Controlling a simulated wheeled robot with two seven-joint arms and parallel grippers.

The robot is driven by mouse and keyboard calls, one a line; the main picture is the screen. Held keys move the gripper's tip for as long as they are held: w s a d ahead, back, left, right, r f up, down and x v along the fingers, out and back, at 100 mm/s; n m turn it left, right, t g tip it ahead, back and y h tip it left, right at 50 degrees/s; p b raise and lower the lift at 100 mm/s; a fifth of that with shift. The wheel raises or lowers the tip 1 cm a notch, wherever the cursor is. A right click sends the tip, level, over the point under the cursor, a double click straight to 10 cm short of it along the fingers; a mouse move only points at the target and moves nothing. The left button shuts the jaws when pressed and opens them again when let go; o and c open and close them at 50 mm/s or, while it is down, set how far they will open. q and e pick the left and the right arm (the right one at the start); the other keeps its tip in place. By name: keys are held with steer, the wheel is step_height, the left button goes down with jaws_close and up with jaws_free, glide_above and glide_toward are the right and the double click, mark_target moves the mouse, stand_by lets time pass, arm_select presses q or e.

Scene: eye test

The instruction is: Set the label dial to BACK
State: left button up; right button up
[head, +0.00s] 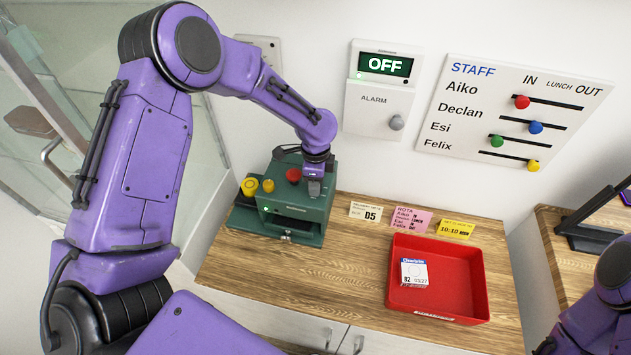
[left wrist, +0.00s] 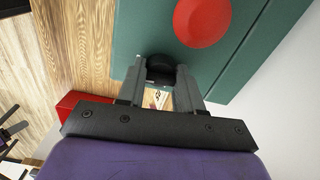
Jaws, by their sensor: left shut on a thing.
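The green label machine (head: 290,215) stands at the left of the wooden counter, with a red button (head: 293,175) on top. The button also shows in the left wrist view (left wrist: 202,20). My left gripper (head: 314,187) is at the machine's right edge, beside the button. In the left wrist view its two fingers (left wrist: 158,80) are around a dark round knob (left wrist: 160,65) at the edge of the green body, which looks like the dial. The gripper hides the knob in the head view. Its marking and setting are not readable. My right gripper is out of view.
Yellow round pieces (head: 249,187) sit left of the machine. A red tray (head: 440,272) holds a white label box (head: 414,274). Cards (head: 412,220) stand behind it. An alarm panel (head: 375,110) and staff board (head: 510,110) are on the wall. Counter in front of the machine is clear.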

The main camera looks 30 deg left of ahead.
arm_select(q)
steer(key=shift+m, duration=0.3)
stand_by(0.4)
steer(key=o, duration=1)
steer(key=shift+d, duration=0.1)
steer(key=shift+o, duration=0.2)
step_height(320, 180, up, 10)
steer(key=b, duration=0.2)
steer(key=shift+f+b, duration=0.15)
steer(key=shift+b, duration=0.15)
steer(key=shift+r, duration=0.4)
